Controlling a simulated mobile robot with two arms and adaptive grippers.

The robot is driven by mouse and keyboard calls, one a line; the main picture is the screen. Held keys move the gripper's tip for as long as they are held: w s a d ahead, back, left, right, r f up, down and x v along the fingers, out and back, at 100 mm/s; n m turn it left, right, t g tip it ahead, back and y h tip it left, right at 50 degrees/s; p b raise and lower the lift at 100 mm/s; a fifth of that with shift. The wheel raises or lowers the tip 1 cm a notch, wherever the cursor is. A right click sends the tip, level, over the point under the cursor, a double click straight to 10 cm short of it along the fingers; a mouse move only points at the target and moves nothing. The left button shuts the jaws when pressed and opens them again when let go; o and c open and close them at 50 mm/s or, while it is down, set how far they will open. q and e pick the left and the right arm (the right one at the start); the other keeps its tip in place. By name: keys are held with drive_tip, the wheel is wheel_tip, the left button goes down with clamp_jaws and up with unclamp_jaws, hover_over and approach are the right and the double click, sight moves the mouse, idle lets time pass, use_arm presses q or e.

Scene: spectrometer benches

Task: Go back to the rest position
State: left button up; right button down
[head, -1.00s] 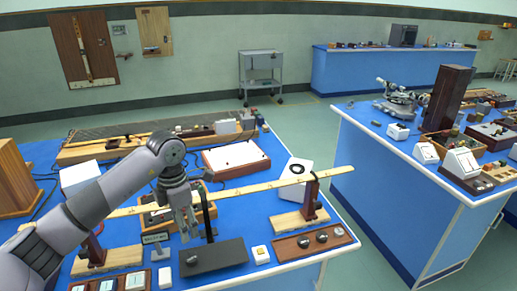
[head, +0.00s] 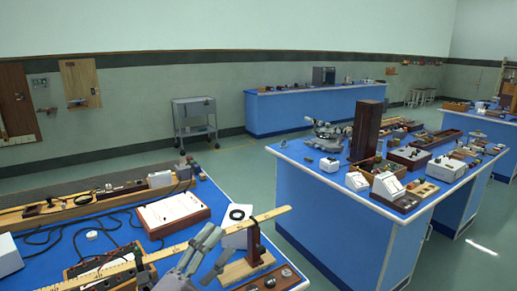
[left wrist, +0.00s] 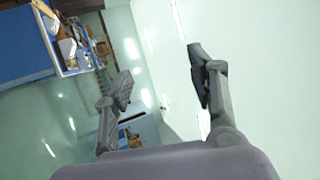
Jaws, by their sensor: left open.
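My left gripper (head: 204,250) shows at the bottom edge of the head view, in front of the near blue bench (head: 222,193). Its fingers look spread and nothing shows between them. In the left wrist view the two fingers (left wrist: 160,64) stand wide apart and empty, with pale floor and wall behind them. The rest of the left arm is mostly below the head picture. My right gripper is not in view.
The near bench carries a long yellow ruler (head: 264,215) on a wooden stand (head: 247,266), a white-topped box (head: 173,212) and cables. Another blue bench (head: 335,220) with instruments stands to the right. A grey trolley (head: 195,118) is at the wall. Open floor lies between the benches.

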use_arm(q)
drive_tip(key=a+f+n+y, duration=1.1)
drive_tip(key=n+y, duration=0.2)
drive_tip(key=n, duration=0.2)
drive_tip(key=s+a+f+n+g+y, duration=0.25)
drive_tip(key=s+f+n+g, duration=0.2)
drive_tip(key=s+f, duration=0.35)
drive_tip(key=s+d+f+n+g+h, duration=0.1)
drive_tip(key=s+f+g, duration=0.45)
drive_tip(key=s, duration=0.35)
drive_tip(key=s+f+n+g+h, duration=0.15)
drive_tip(key=s+f+g, duration=0.25)
drive_tip(key=s+f, duration=0.4)
drive_tip(key=s+f+g, duration=0.1)
drive_tip(key=s+f, duration=0.1)
drive_tip(key=f, duration=1.1)
drive_tip(key=s+f+g, duration=0.1)
drive_tip(key=s+f, duration=0.1)
drive_tip(key=f, duration=1.2)
drive_tip(key=s+a+f+g, duration=0.1)
drive_tip(key=s+a+f, duration=0.2)
drive_tip(key=s+f, duration=1.1)
drive_tip(key=shift+s+f+y, duration=0.15)
drive_tip(key=shift+s+y, duration=0.15)
drive_tip(key=shift+s, duration=0.55)
